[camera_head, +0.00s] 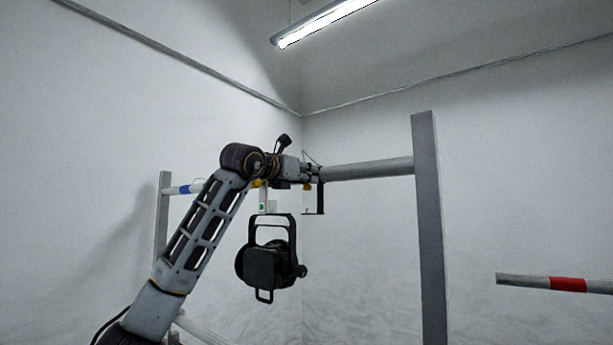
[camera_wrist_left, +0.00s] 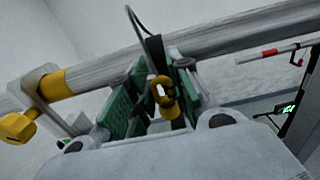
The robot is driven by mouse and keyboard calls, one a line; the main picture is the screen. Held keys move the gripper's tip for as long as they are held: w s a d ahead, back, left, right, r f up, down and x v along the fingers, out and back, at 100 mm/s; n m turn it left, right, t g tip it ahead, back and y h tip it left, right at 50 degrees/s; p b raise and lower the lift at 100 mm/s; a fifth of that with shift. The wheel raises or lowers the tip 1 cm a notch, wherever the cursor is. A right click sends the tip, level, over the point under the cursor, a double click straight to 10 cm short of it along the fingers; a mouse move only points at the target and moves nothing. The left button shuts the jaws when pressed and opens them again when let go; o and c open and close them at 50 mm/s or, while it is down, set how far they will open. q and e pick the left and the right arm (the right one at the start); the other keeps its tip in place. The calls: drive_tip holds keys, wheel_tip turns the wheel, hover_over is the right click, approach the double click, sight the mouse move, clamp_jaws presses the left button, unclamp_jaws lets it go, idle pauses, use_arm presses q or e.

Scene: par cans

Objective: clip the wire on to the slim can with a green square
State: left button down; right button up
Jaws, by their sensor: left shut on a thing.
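The slim black can (camera_head: 268,262) hangs below the bar in the head view, and a white tag with a green square (camera_head: 262,206) shows just above it. My left gripper (camera_head: 312,174) is up at the bar, above and to the right of the can. In the left wrist view, its green-padded fingers (camera_wrist_left: 158,98) are shut on the wire's yellow clip (camera_wrist_left: 162,90). The dark wire (camera_wrist_left: 133,22) loops up and over the bar. Whether the clip touches the can cannot be seen. My right gripper is not in view.
The grey bar (camera_head: 370,168) runs to an upright post (camera_head: 429,220) on the right. A yellow-knobbed clamp (camera_wrist_left: 40,95) holds the bar beside my gripper in the wrist view. A bar with a red band (camera_head: 567,284) is at far right. A dark bracket (camera_head: 321,199) hangs close by.

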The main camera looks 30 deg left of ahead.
sight(305, 186)
use_arm(q)
drive_tip(key=shift+f, duration=0.25)
drive_tip(key=shift+f+b, duration=0.75)
idle(0.3)
drive_tip(key=shift+f+b, duration=0.3)
drive_tip(key=shift+f, duration=0.1)
drive_tip(key=shift+f, duration=0.2)
idle(0.3)
drive_tip(key=shift+a, duration=0.25)
idle(0.4)
drive_tip(key=shift+w+a, duration=0.1)
drive_tip(key=shift+a, duration=1.2)
drive_tip(key=shift+a, duration=0.35)
